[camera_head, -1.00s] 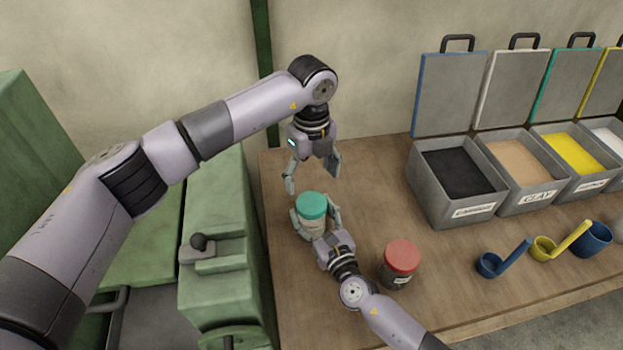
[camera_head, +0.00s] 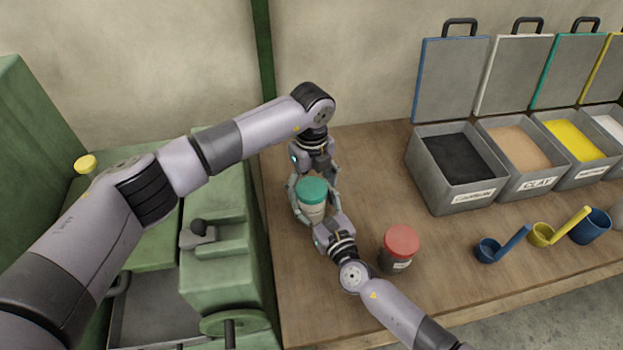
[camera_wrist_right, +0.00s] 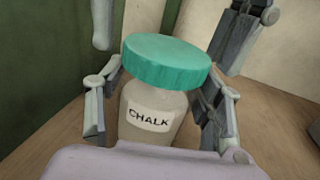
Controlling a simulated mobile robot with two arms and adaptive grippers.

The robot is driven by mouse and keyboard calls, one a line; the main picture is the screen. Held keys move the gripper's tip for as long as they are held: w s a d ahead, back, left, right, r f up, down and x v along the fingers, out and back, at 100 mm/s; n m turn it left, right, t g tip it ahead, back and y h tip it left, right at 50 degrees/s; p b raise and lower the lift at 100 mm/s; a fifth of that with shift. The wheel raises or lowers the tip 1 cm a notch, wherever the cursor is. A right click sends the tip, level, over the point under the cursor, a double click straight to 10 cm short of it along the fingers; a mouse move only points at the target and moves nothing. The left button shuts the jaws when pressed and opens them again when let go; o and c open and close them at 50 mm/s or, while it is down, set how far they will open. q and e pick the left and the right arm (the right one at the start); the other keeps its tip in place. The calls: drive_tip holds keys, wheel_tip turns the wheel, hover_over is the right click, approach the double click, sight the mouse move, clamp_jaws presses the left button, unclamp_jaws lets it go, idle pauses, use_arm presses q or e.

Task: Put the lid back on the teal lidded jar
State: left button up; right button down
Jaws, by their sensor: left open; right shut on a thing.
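The jar (camera_head: 313,213) is pale, with a CHALK label that shows in the right wrist view (camera_wrist_right: 150,112). Its teal lid (camera_head: 311,188) sits on top of the jar's mouth; I cannot tell how tightly. My right gripper (camera_head: 318,212) is shut around the jar's body, a finger on each side, below the lid. My left gripper (camera_head: 313,182) comes down from behind, open, with its fingers on either side of the lid. In the right wrist view its fingers hang beside and behind the lid; contact is not clear.
A red-lidded jar (camera_head: 399,246) stands on the wooden table (camera_head: 330,308) to the right, near my right arm. Open grey bins (camera_head: 459,203) line the back right. A blue scoop (camera_head: 497,247) and yellow scoop (camera_head: 550,234) lie before them. A green machine (camera_head: 228,262) adjoins the table's left edge.

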use_arm(q)
drive_tip(key=shift+c, duration=0.3)
drive_tip(key=c, duration=1.1)
drive_tip(key=o, duration=1.2)
drive_tip(key=shift+o, duration=0.2)
drive_tip(key=shift+r, duration=2.3)
drive_tip(key=o, duration=0.5)
